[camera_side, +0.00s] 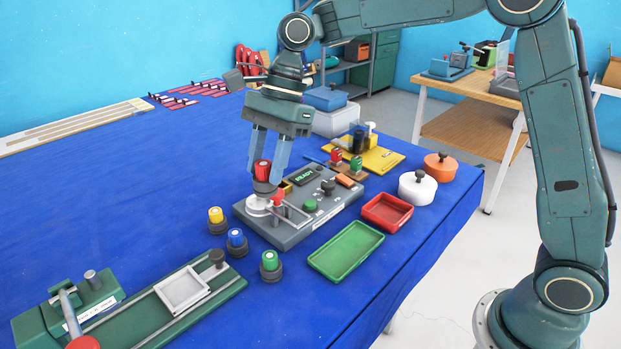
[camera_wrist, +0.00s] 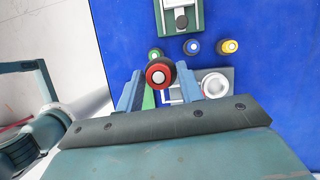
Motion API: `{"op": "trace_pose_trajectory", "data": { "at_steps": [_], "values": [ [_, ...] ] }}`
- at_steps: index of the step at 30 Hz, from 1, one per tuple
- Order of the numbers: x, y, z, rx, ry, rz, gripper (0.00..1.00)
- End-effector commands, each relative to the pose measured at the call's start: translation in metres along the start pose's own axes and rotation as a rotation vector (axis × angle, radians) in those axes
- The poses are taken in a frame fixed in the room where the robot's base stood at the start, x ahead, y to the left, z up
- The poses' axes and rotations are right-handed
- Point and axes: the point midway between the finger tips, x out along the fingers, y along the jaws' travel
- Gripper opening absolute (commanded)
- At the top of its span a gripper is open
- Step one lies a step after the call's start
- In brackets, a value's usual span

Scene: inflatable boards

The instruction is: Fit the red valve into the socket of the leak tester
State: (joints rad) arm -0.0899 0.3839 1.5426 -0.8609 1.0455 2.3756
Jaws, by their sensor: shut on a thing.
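The red valve (camera_side: 262,172), with a dark base and a white centre on top, is between the two blue fingers of my gripper (camera_side: 267,165). My gripper is shut on it and points down. The grey leak tester (camera_side: 310,215) lies below, with a READY display. Its pale round socket (camera_side: 257,206) is at its left end, just under the valve in the side view. In the wrist view the red valve (camera_wrist: 159,73) appears left of the socket (camera_wrist: 214,84), not over its middle. Whether the valve's base touches the tester cannot be told.
Yellow (camera_side: 216,217), blue (camera_side: 236,240) and green (camera_side: 270,264) valves stand in front of the tester. A green tray (camera_side: 346,250) and a red tray (camera_side: 387,212) lie to its right. A green fixture (camera_side: 190,300) is at the front.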

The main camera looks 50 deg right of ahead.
Motion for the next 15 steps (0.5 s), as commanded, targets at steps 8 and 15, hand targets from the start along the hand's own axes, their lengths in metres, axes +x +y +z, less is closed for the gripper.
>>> {"op": "trace_pose_trajectory", "data": {
  "at_steps": [8, 15],
  "values": [
    [0.012, -0.068, -0.051, 0.139, -0.001, -0.056, 0.14],
    [0.021, -0.105, -0.087, 0.222, -0.001, -0.092, 0.14]
  ]
}}
